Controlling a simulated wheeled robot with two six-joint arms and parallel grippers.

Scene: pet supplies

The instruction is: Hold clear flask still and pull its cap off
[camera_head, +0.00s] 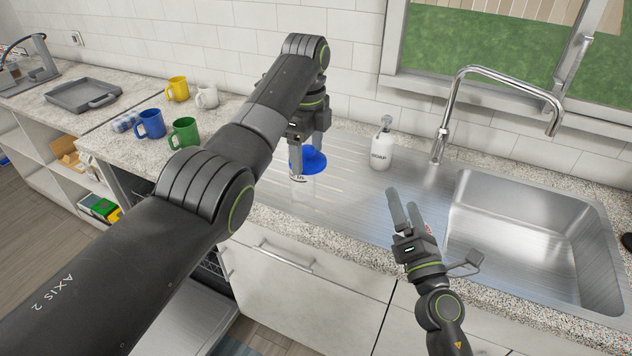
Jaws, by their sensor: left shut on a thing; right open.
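The clear flask (303,190) stands upright on the ribbed steel drainboard, with dark print near its top. Its wide blue cap (315,162) is at its top; whether it is still seated there I cannot tell. My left gripper (305,158) reaches down from above and is shut at the height of the cap, with one finger in front of it hiding its left part. The exact contact is partly hidden. My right gripper (404,214) is open and empty, apart from the flask, near the counter's front edge to the right, fingers pointing up and left.
A white soap dispenser (382,150) stands behind and right of the flask. The tap (446,120) and steel sink (535,210) lie further right. Several mugs, including a green mug (184,132), stand left. The drainboard between flask and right gripper is clear.

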